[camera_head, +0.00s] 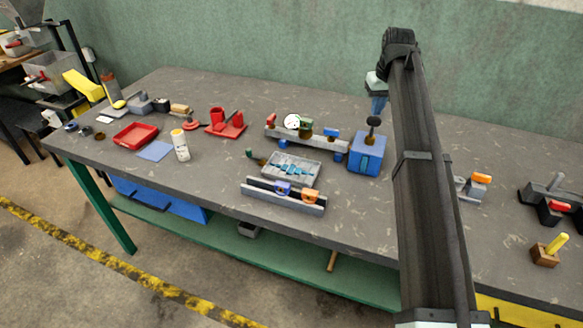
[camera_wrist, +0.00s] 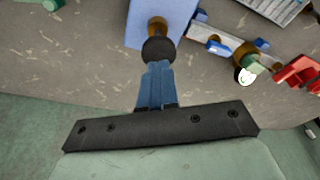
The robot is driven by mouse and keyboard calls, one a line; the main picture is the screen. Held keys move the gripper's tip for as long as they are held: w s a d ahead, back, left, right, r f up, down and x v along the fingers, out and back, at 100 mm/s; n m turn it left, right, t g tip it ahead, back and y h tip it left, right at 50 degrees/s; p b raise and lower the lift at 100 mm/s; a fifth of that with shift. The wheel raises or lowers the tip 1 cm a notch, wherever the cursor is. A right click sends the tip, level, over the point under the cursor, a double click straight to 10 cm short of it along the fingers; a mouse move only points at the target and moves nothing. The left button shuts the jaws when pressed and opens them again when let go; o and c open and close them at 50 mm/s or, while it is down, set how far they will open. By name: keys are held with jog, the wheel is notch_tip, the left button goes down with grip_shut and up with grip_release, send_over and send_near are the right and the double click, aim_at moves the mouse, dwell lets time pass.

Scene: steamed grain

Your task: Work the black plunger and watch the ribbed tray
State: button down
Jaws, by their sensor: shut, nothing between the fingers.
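The black plunger (camera_head: 373,122) is a round black knob on a brass stem that rises from a blue box (camera_head: 366,156). In the wrist view the knob (camera_wrist: 158,50) lies just beyond my fingertips. My gripper (camera_head: 378,113) has its blue fingers shut with nothing between them, pointing down just above the knob. I cannot tell whether they touch it. The ribbed tray (camera_head: 317,172) is a grey tray left of the blue box, with light-blue pieces inside. Only its edge (camera_wrist: 284,10) shows at the top right of the wrist view.
A grey rail with a white dial (camera_head: 292,121) stands behind the tray. A rail with blue and orange sliders (camera_head: 310,197) lies in front. A red holder (camera_head: 226,124) and a white bottle (camera_head: 181,146) stand further left. My arm covers the table right of the box.

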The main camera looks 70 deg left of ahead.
aim_at(375, 120)
jog(key=shift+f, duration=0.15)
jog(key=shift+f, duration=2.15)
jog(key=shift+r, duration=3.8)
jog(key=shift+w, duration=0.1)
